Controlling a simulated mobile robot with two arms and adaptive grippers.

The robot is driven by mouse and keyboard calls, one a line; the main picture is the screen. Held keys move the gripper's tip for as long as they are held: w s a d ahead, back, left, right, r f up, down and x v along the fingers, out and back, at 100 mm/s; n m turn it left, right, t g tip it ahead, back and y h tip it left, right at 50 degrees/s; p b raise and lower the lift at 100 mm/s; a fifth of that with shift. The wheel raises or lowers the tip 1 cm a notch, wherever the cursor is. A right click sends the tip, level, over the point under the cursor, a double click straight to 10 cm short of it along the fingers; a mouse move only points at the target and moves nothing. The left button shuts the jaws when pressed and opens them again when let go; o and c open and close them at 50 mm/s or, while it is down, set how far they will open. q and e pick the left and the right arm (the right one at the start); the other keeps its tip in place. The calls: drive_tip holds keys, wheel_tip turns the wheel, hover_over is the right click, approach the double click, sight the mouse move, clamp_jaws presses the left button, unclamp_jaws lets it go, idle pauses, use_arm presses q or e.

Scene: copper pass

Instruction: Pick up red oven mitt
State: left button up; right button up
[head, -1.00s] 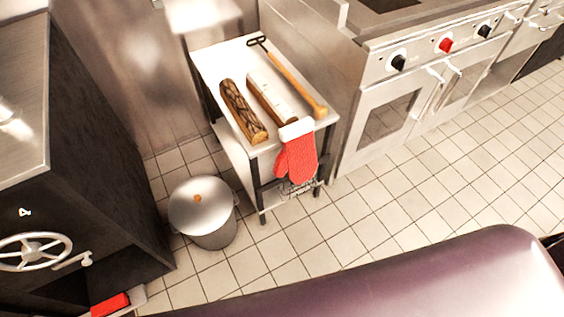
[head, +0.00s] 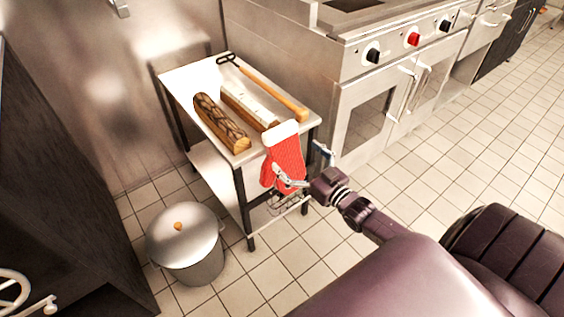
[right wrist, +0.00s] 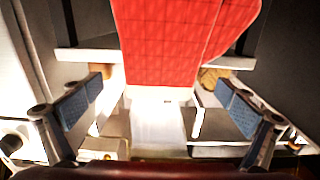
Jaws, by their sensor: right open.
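The red oven mitt (head: 284,160) hangs at the front corner of the small side table (head: 180,85), its white cuff level with the tabletop. My right gripper (head: 304,166) is open at the mitt, with one finger in front of its lower part and the other to its right. In the right wrist view the mitt (right wrist: 175,45) fills the top middle, cuff downward. It lies between the lines of the two spread blue-padded fingers (right wrist: 165,106), and neither pad visibly touches it. My left gripper is not in view.
Two logs (head: 220,122) and a wooden-handled tool (head: 270,90) lie on the table. A lidded metal bin (head: 185,240) stands at its left. A steel oven range (head: 370,100) stands close on the right. Open tiled floor (head: 470,140) lies in front of the range.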

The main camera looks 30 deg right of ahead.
sight(286, 146)
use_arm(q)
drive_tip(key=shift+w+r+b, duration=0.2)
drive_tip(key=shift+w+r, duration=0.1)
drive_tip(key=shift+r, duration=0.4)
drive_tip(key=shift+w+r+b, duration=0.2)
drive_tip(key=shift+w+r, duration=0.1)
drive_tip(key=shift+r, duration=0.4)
use_arm(e)
drive_tip(key=shift+w+a, duration=0.2)
drive_tip(key=shift+w, duration=2)
drive_tip(key=c, duration=1.8)
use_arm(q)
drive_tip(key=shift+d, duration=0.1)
use_arm(e)
drive_tip(key=shift+r, duration=0.2)
